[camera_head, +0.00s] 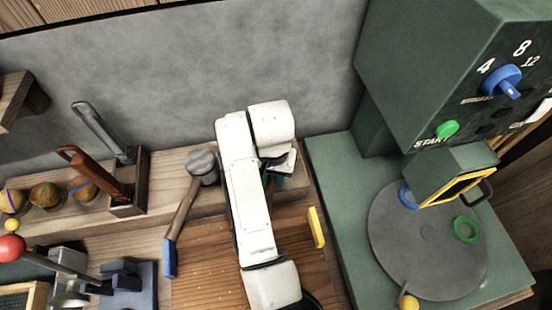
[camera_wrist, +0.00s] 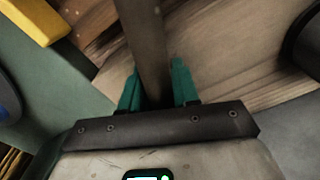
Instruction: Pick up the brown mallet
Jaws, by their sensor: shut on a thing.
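My gripper (camera_wrist: 158,90) is shut on a dark brown shaft (camera_wrist: 146,45), which I take to be the handle of the brown mallet. In the wrist view the shaft runs from between the two teal fingers up to the top edge. The mallet's head does not show in either view. In the head view my white arm covers the mallet, and only a bit of the teal fingers (camera_head: 274,172) shows by the right end of the wooden ledge. Whether the mallet is lifted clear of the wood I cannot tell.
A grey-headed mallet (camera_head: 202,163) with a blue handle end lies left of my arm. A yellow bar (camera_head: 316,228) is right of it. The green machine (camera_head: 335,185) with its round plate stands at the right. A wooden holder (camera_head: 128,190) stands at the left.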

